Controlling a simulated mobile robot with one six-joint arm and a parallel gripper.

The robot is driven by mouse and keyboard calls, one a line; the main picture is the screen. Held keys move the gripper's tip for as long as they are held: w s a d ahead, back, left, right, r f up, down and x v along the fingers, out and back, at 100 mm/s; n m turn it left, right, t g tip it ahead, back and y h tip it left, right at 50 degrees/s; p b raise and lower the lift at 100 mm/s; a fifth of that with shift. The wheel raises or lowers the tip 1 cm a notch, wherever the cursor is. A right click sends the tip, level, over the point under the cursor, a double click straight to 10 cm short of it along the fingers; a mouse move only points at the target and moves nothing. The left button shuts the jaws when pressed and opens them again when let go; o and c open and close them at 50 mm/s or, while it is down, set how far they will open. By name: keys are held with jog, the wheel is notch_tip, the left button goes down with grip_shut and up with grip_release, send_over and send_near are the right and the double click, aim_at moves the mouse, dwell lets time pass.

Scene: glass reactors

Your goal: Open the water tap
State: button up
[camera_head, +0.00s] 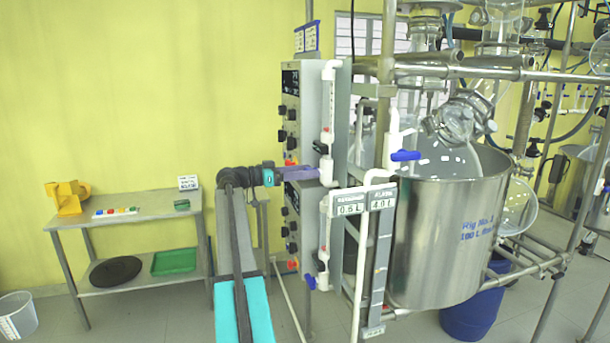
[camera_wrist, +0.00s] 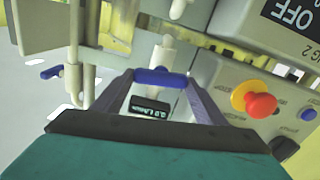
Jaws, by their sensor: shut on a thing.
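My gripper (camera_wrist: 160,78) is shut on a blue tap handle (camera_wrist: 163,77), with one purple finger at each end of it. The handle sits crosswise on a white vertical pipe. In the head view my gripper (camera_head: 313,174) reaches the white pipe (camera_head: 327,165) beside the control panel, and its fingers hide the held handle there. A black display (camera_wrist: 150,105) is just below the handle in the wrist view. A second tap with a blue handle (camera_head: 405,155) stands to the right on another white pipe. I cannot read which tap is labelled water.
A panel with an OFF label and a red button (camera_wrist: 262,105) is close to my right finger. A steel vessel (camera_head: 450,240) stands at right. A lower blue handle (camera_head: 310,283) is under my gripper. A table (camera_head: 130,208) stands at left.

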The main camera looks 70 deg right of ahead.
jog(key=n, duration=1.5)
jog(key=shift+w+d+f, duration=0.1)
jog(key=shift+f, duration=0.15)
jog(key=shift+n, duration=0.3)
jog(key=o, duration=1.1)
jog(key=shift+c, duration=0.2)
jog(key=shift+w, duration=0.1)
jog(key=b+v, duration=0.3)
jog(key=v, duration=1)
jog(key=shift+w+a, duration=0.2)
jog(key=shift+a, duration=0.05)
